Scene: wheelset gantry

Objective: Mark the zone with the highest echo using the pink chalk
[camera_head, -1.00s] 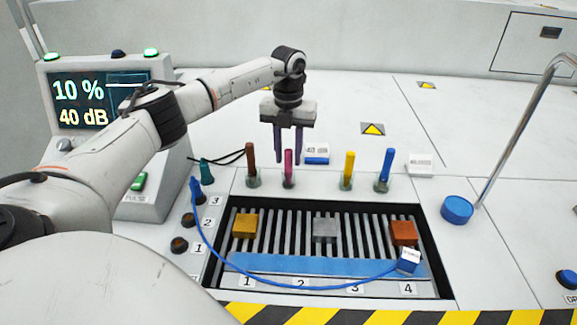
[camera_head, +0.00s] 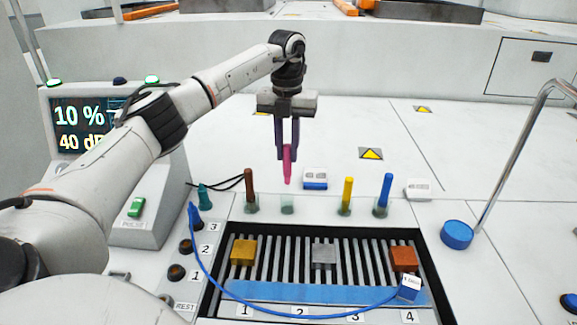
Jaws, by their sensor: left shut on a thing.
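My left gripper (camera_head: 287,150) is shut on the pink chalk (camera_head: 287,168) and holds it upright above its empty clear holder (camera_head: 287,205). The brown (camera_head: 249,185), yellow (camera_head: 347,192) and blue (camera_head: 385,190) chalks stand in their holders in the same row. In front, a slatted tray has a blue strip (camera_head: 270,292) with zone labels 1 to 4 below it. A white and blue probe (camera_head: 409,287) on a blue cable rests at the strip's right end, above label 4. The screen (camera_head: 80,127) reads 10 % and 40 dB, partly hidden by my arm. My right gripper is not in view.
Gold (camera_head: 243,252), grey (camera_head: 324,253) and copper-coloured (camera_head: 403,258) blocks sit on the slats. A green PULSE switch (camera_head: 136,206) is on the left console. A blue knob (camera_head: 457,235) and a curved metal rod (camera_head: 515,150) stand at right. The white deck behind is mostly clear.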

